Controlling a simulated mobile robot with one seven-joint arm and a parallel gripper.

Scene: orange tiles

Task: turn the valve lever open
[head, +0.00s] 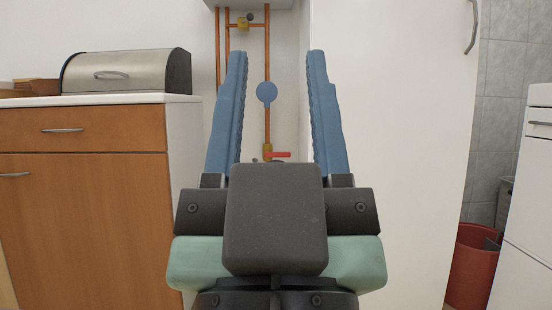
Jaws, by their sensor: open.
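The valve lever (279,154) is a small red handle, lying about level and pointing right. It sits low on a vertical copper pipe (267,126) at a brass fitting, against the white wall. My gripper (276,56) has two blue ribbed fingers, spread wide and empty. In the picture the lever shows between the fingers, near their bases and just above my dark gripper body, which hides what is below it. The lever appears beyond the gripper and apart from it; the exact distance is hard to tell.
A blue round tag (267,92) hangs on the pipe above the lever. A wooden cabinet (84,185) with a metal bread box (126,72) stands left. A tall white panel with a handle (400,130) is close on the right. A red bin (471,268) stands farther right.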

